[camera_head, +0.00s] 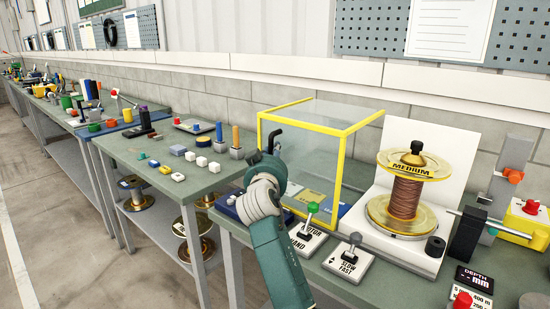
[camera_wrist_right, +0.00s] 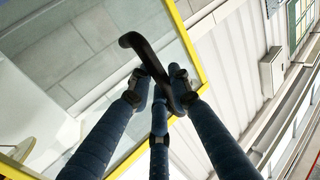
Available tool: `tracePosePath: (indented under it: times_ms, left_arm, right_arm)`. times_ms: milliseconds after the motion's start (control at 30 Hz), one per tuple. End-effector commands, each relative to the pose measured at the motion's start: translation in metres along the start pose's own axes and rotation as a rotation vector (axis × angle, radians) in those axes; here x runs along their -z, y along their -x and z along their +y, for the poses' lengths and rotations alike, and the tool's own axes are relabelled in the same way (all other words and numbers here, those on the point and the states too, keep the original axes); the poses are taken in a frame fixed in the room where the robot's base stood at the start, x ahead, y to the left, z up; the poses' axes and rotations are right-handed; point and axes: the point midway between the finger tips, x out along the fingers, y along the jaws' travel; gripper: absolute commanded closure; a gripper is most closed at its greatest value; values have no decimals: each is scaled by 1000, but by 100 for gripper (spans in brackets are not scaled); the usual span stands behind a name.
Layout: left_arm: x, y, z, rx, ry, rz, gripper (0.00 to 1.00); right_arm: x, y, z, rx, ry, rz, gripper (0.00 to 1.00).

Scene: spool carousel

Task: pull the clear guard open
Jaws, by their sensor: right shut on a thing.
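The clear guard (camera_head: 315,150) is a see-through box with yellow edges. It stands to the left of the copper-coloured spool (camera_head: 405,197), which is uncovered. The guard's black bent handle (camera_head: 275,137) is on its left side. My right gripper (camera_head: 268,168) is at this handle, partly hidden behind its own wrist. In the right wrist view the fingers (camera_wrist_right: 160,95) are closed around the black handle (camera_wrist_right: 147,58), with the guard's yellow edge (camera_wrist_right: 186,42) just behind. My left gripper is not in view.
A black post and yellow box (camera_head: 527,222) are at the right. A neighbouring table (camera_head: 130,160) with small blocks lies to the left, across a gap.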

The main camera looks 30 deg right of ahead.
Motion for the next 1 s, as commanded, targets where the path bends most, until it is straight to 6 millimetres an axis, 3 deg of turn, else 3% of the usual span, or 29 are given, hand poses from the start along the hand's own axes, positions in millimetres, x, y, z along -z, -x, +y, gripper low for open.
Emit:
tracePosePath:
  times_ms: [400,433,500,833,1000]
  left_arm:
    - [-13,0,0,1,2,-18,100]
    - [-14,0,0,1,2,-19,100]
    - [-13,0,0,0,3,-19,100]
    - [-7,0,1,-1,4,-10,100]
    - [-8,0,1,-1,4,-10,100]
  right_arm:
    - [-2,0,-2,2,1,-3,100]
    - [-2,0,-2,2,1,-3,75]
    - [-2,0,-1,2,0,-3,64]
    - [-2,3,-1,1,0,-3,64]
    - [-2,26,-2,2,-1,-3,64]
